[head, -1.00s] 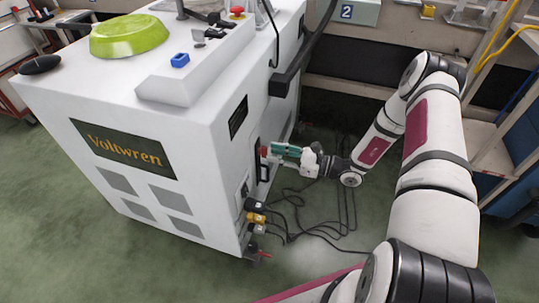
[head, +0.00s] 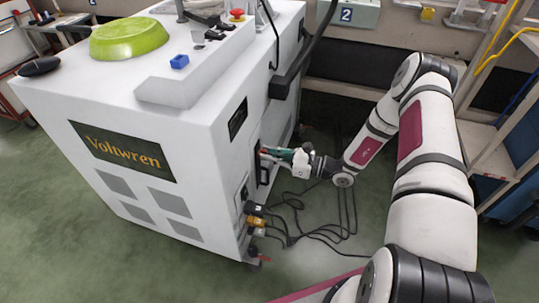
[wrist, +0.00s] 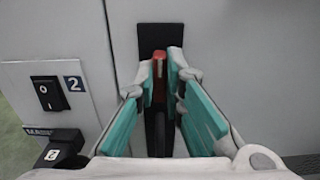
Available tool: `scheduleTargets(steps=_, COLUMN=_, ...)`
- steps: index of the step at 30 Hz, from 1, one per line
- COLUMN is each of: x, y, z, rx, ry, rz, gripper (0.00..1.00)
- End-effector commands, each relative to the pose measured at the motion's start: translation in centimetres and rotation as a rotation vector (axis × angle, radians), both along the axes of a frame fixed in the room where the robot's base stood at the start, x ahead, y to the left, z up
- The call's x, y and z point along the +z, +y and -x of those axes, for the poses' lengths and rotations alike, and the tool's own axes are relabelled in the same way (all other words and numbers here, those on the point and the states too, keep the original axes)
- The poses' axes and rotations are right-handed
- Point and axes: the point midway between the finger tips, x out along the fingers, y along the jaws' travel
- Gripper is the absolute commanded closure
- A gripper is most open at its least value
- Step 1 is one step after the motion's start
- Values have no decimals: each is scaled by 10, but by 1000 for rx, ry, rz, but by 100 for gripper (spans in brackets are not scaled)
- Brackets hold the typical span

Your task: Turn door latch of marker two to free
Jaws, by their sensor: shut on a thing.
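The door latch shows in the wrist view as a red-tipped handle (wrist: 159,72), roughly upright, on a black plate (wrist: 160,36) in the grey cabinet side. My gripper (wrist: 161,62) has its teal-padded fingers on both sides of the red part and is shut on it. The fingers hide much of the latch's lower part. A label with a 2 (wrist: 73,83) is beside a black rocker switch left of the latch. In the head view my gripper (head: 268,153) reaches the right side of the white cabinet (head: 205,165); the latch is too small there to tell its angle.
Plugs (head: 256,221) and loose black cables (head: 315,228) are below my gripper. A green bowl (head: 130,38) rests on the cabinet top. Shelving (head: 500,150) stands at the right. Green floor lies around the cabinet.

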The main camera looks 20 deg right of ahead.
Motion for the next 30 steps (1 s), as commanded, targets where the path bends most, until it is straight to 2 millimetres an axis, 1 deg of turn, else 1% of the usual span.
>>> scheduleTargets(steps=5, x=2, y=2, z=-2, rx=1, ry=28, rz=-26, gripper=100)
scheduleTargets(steps=11, x=3, y=2, z=-3, rx=1, ry=116, rz=-92, gripper=100)
scheduleTargets(steps=30, x=2, y=1, z=-6, rx=1, ry=593, rz=-441, gripper=100)
